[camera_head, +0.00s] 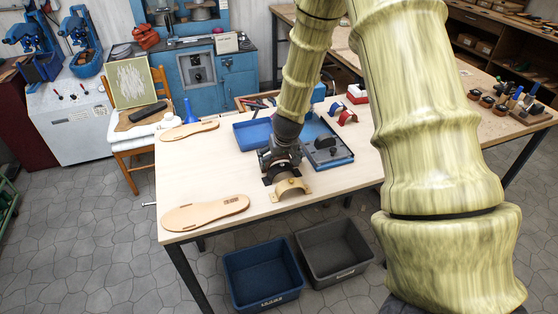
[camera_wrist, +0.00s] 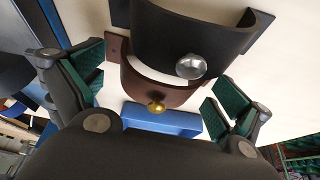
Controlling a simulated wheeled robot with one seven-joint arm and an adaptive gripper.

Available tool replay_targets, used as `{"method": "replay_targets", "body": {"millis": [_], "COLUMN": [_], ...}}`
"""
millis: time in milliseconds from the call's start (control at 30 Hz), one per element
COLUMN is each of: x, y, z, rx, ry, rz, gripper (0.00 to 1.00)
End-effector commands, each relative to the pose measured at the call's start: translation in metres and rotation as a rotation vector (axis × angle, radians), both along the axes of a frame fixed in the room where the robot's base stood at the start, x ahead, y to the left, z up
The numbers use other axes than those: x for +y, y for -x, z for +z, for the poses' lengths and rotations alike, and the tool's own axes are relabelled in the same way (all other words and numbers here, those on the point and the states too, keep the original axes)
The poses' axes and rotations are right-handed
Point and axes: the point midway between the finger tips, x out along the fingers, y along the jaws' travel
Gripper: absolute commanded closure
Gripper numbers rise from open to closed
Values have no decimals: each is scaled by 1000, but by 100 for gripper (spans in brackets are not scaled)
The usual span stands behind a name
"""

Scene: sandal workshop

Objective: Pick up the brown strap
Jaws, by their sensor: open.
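The brown strap (camera_wrist: 150,88) is an arched band with a gold stud and a flat end tab. In the wrist view it stands on the table between the green-padded fingers of my gripper (camera_wrist: 156,92). My gripper is open, with a finger to each side of it, and I see no grip on it. A black strap (camera_wrist: 180,45) with a silver stud stands close beside it. In the head view my gripper (camera_head: 279,164) is low over the table (camera_head: 225,165) and hides the brown strap. A tan strap (camera_head: 291,188) shows in front of it.
A blue tray (camera_head: 340,160) lies just behind and right of my gripper. Two sandal soles, one near (camera_head: 205,213) and one far (camera_head: 190,131), lie at left. Red straps (camera_head: 347,117) stand farther back. Blue (camera_head: 262,278) and grey (camera_head: 335,250) bins sit below the table's front edge.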

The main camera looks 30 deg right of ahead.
Motion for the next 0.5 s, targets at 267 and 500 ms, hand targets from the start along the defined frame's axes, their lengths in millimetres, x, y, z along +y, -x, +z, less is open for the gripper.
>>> {"method": "replay_targets", "body": {"millis": [267, 500], "x": [0, 0], "y": [0, 0], "z": [0, 0], "rx": [0, 0], "ry": [0, 0], "rz": [0, 0], "gripper": [31, 35]}}
